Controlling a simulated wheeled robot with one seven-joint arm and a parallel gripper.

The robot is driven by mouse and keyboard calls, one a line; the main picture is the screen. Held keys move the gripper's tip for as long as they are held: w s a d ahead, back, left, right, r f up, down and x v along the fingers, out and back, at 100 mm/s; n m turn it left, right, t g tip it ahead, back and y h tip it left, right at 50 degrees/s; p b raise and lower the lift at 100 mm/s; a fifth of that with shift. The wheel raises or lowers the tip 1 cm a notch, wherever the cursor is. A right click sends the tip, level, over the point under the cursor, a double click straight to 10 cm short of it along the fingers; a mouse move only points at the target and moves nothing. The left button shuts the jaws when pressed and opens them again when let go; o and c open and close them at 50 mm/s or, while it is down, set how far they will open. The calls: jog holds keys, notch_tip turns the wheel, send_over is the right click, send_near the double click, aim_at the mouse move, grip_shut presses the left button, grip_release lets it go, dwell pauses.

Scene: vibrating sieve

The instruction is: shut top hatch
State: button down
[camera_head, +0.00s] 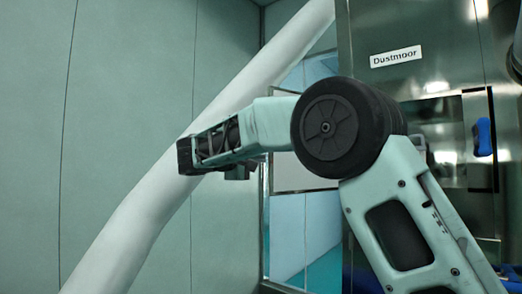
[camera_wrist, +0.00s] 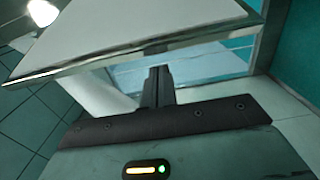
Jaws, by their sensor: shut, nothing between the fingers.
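My gripper (camera_wrist: 158,84) shows in the wrist view with its dark fingers together and nothing between them. Just beyond and above the fingers is a pale flat panel with a shiny metal edge (camera_wrist: 150,45); I cannot tell whether it is the top hatch or whether the fingers touch it. In the head view my arm reaches left across the picture, and I cannot make out the fingertips there. A steel machine front labelled Dustmoor (camera_head: 396,57) stands at the right, partly behind my arm. No top hatch can be made out for certain.
A thick white pipe (camera_head: 245,95) slants across the head view, behind my arm's end. A plain green-grey wall (camera_head: 120,90) fills the left. A blue handle (camera_head: 483,137) sits at the far right. Glazed, metal-framed openings (camera_head: 308,235) show behind my arm.

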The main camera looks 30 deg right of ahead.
jog(key=shift+s+d+p, duration=0.1)
jog(key=shift+s+p, duration=0.35)
jog(key=shift+s, duration=0.45)
jog(key=shift+f, duration=0.1)
